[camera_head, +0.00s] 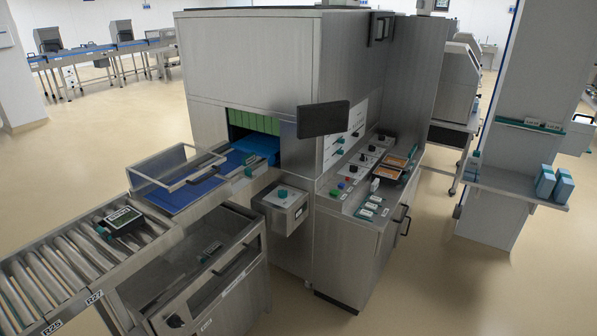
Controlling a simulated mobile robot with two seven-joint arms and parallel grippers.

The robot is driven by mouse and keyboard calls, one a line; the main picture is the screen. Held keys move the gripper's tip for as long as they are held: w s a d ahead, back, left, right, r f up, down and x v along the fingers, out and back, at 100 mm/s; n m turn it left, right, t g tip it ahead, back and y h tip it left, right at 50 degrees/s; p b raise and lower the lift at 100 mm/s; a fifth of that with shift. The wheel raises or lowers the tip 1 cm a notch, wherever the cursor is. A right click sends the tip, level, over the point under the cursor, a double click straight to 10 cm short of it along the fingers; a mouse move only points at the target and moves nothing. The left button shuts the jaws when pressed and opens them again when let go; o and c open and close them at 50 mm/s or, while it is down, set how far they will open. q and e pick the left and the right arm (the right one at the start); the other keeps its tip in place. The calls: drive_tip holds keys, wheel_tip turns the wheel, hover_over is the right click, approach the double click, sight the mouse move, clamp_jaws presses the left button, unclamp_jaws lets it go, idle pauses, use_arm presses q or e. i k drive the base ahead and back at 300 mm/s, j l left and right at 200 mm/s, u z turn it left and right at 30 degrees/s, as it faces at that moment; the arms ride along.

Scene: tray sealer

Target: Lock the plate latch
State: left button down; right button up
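The tray sealer (250,60) is a large steel cabinet in the middle of the head view. Its infeed opening shows green strips (250,123) above a blue belt (195,193). A small steel box with a teal knob (283,193) sticks out below the opening. Small teal fittings (249,159) sit along the belt's right rail. I cannot tell which of these parts, if any, is the plate latch, or whether it is locked. Neither of my grippers is in view.
A clear guard (175,165) covers part of the belt. A roller conveyor (50,275) carrying a dark device (124,220) is at lower left. A sloped control panel (365,175) holds buttons and orange trays. A dark screen (323,119) juts out. Floor at lower right is clear.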

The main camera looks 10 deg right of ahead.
sight(248, 174)
drive_tip(key=i+l, duration=0.15)
drive_tip(key=l, duration=0.2)
drive_tip(key=i+l+u, duration=0.15)
drive_tip(key=l, duration=0.2)
drive_tip(key=i+l+u, duration=0.45)
drive_tip(key=i+l, duration=0.2)
drive_tip(key=l, duration=0.3)
drive_tip(key=i+u, duration=0.3)
drive_tip(key=i, duration=0.5)
